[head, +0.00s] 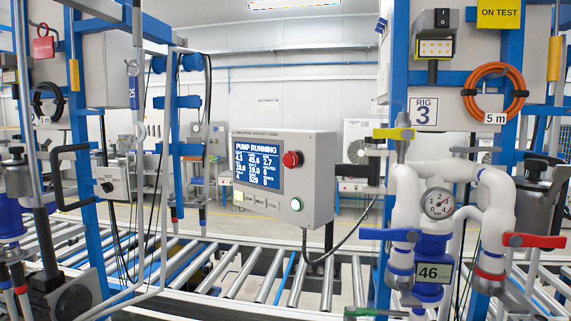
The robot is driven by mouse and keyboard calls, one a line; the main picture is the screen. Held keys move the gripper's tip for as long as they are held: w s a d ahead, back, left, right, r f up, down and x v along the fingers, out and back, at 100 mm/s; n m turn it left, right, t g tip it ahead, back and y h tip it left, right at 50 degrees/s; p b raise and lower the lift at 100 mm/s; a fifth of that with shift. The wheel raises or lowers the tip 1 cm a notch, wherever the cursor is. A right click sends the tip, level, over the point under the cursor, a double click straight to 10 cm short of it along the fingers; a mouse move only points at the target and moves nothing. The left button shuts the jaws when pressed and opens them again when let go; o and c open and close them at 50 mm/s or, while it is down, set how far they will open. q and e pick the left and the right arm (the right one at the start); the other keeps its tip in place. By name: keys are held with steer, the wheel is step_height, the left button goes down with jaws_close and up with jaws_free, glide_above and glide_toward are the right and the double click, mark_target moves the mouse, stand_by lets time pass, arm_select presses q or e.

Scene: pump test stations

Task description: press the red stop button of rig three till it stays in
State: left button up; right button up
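The red stop button (292,159) is a round red mushroom head on the right side of a grey control box (318,180). It appears to stand out from the face; I cannot tell its exact depth. The box's blue screen (258,166) reads "PUMP RUNNING" above several numbers. A green button (296,204) sits below the red one. A dark bracket (357,174) joins the box to the blue frame at right, which bears the "RIG 3" sign (424,111). Neither of my grippers is in view.
A roller conveyor (240,275) runs below the box. At right are white pipes with a gauge (439,203), yellow, blue and red (535,241) valve handles, and an orange hose coil (493,92). A blue frame (172,130) stands at left. The space before the box's face looks clear.

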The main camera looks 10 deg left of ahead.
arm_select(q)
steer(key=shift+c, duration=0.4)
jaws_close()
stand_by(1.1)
